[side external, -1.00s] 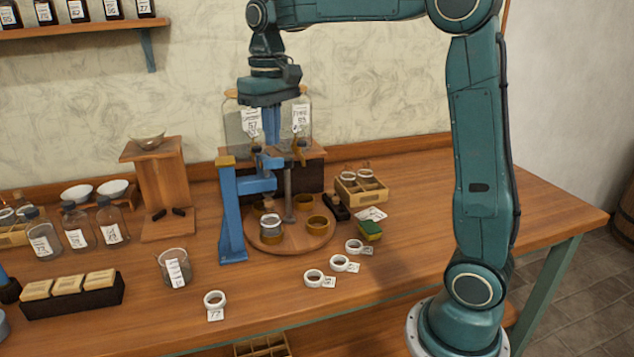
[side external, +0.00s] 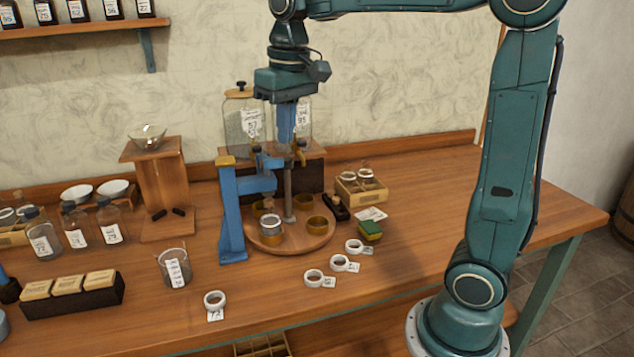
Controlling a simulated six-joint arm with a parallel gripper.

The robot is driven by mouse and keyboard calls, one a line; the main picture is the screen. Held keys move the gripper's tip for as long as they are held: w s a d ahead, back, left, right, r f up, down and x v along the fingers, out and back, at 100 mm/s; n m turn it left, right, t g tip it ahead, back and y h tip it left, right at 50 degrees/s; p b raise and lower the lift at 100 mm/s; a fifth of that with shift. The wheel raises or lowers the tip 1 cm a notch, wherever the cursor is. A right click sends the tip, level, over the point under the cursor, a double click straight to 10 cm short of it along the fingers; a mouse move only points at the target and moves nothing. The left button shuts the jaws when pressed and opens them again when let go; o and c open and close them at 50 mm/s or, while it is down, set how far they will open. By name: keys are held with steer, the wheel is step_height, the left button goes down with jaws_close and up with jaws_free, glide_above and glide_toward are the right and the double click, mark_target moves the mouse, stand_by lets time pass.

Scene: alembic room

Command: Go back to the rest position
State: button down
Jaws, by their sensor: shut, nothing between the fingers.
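My gripper (side external: 287,138) points straight down in front of the glass jars at the back of the bench. Its blue fingers are together with nothing between them. It hangs above the round wooden turntable (side external: 317,236), near the upper part of the blue stand (side external: 231,220). The fingertips overlap the jar taps in this view, and I cannot tell the exact gap to them.
Two large jars (side external: 240,120) stand on a raised shelf. Several white rings (side external: 214,299) with tags lie at the front. A beaker (side external: 174,270), a wooden pedestal (side external: 165,185) and a divided box (side external: 362,190) flank the turntable. The bench's right side (side external: 430,190) is clear.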

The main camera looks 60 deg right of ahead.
steer(key=s+a+f+n+t, duration=0.1)
steer(key=s+a+f+t, duration=0.1)
steer(key=s, duration=0.6)
steer(key=s+a+f+n+t, duration=0.1)
steer(key=s+a+f+t, duration=0.1)
steer(key=s+f, duration=0.3)
steer(key=s, duration=0.4)
steer(key=shift+s+a+t, duration=0.3)
steer(key=shift+a, duration=0.1)
